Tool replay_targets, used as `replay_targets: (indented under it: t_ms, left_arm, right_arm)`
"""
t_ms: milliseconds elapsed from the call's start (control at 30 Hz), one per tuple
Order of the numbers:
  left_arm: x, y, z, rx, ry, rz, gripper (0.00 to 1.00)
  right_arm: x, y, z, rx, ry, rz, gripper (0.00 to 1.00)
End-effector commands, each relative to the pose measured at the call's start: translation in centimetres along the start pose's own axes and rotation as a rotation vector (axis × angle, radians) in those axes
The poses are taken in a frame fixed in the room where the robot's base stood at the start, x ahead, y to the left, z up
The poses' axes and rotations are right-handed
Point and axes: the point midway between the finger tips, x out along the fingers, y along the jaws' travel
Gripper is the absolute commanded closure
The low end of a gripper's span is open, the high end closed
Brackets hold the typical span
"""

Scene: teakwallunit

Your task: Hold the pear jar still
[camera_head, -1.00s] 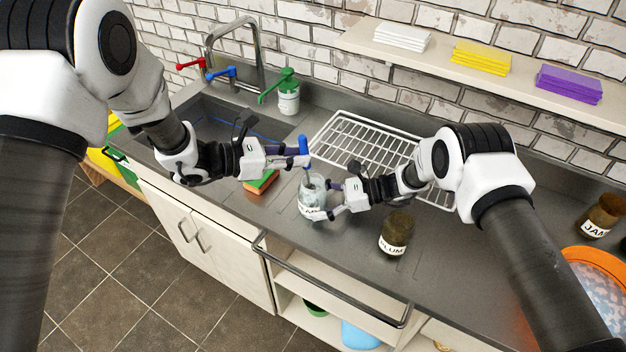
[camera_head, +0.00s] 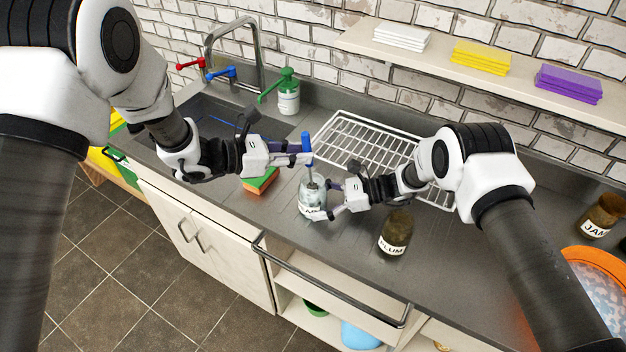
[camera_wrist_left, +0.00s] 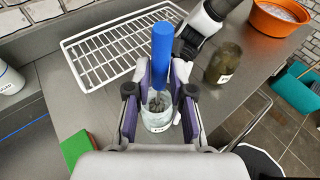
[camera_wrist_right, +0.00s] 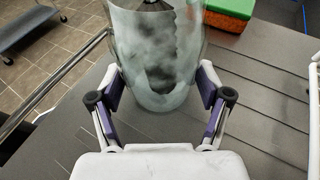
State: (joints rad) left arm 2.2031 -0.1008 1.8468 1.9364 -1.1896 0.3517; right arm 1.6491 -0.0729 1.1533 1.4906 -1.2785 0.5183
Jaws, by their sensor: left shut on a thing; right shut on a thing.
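The pear jar (camera_head: 310,205) is a clear glass jar with a white label, upright on the steel counter; its label is not readable. My right gripper (camera_head: 330,201) is shut around its side, and in the right wrist view the cloudy glass (camera_wrist_right: 158,65) sits between both fingers. A blue-handled brush (camera_head: 307,142) stands in the jar's mouth, its head inside the glass. My left gripper (camera_head: 303,152) is shut on the blue handle above the jar. The brush also shows in the left wrist view (camera_wrist_left: 162,55), between the purple finger pads.
A brown plum jar (camera_head: 396,232) stands just right of my right gripper. A green-orange sponge (camera_head: 261,181) lies left of the jar. A wire rack (camera_head: 365,145) is behind, the sink (camera_head: 215,122) at the left, and an orange bowl (camera_head: 597,262) at the right.

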Motion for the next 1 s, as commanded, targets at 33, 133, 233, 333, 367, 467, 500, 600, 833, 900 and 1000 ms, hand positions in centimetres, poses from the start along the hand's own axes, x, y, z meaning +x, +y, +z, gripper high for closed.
replay_targets:
  t_ms: [33, 133, 233, 333, 367, 467, 500, 600, 833, 900, 1000]
  left_arm:
    - [-0.1, 0.0, 0.4, 0.002, -0.001, 0.0, 1.0]
    - [-0.4, 0.1, 1.6, 0.004, -0.001, 0.0, 1.0]
    - [-0.8, 0.1, 2.7, 0.005, 0.0, 0.0, 1.0]
    - [-1.1, 0.1, 3.9, 0.003, -0.001, 0.0, 1.0]
    - [-1.2, 0.1, 4.2, 0.004, -0.001, 0.001, 1.0]
    - [-1.6, 0.1, 5.3, 0.003, -0.001, 0.0, 1.0]
    - [-1.7, 0.1, 5.8, 0.004, -0.001, 0.0, 1.0]
    - [-2.0, 0.1, 7.0, 0.004, -0.001, 0.0, 1.0]
    - [-2.8, 0.2, 9.6, 0.004, -0.001, 0.0, 1.0]
    - [-3.0, 0.2, 10.4, 0.003, -0.001, 0.001, 1.0]
    - [-3.4, 0.2, 11.5, 0.003, -0.001, 0.0, 1.0]
  right_arm:
    - [0.0, 0.1, -0.1, 0.001, 0.001, 0.001, 0.42]
    - [0.0, 0.1, -0.1, 0.001, 0.001, 0.001, 0.42]
    - [0.0, 0.1, -0.1, 0.001, 0.001, 0.001, 0.42]
    - [0.0, 0.1, -0.1, 0.002, 0.001, 0.001, 0.42]
    - [0.0, 0.1, -0.1, 0.002, 0.001, 0.001, 0.42]
    - [0.0, 0.1, -0.1, 0.002, 0.001, 0.001, 0.42]
    - [0.0, 0.1, -0.1, 0.002, 0.001, 0.001, 0.42]
    - [0.0, 0.1, -0.1, 0.002, 0.001, 0.001, 0.42]
    - [0.0, 0.1, -0.1, 0.002, 0.001, 0.001, 0.42]
    - [0.0, 0.1, -0.1, 0.002, 0.001, 0.001, 0.42]
    - [0.0, 0.1, -0.1, 0.002, 0.001, 0.001, 0.42]
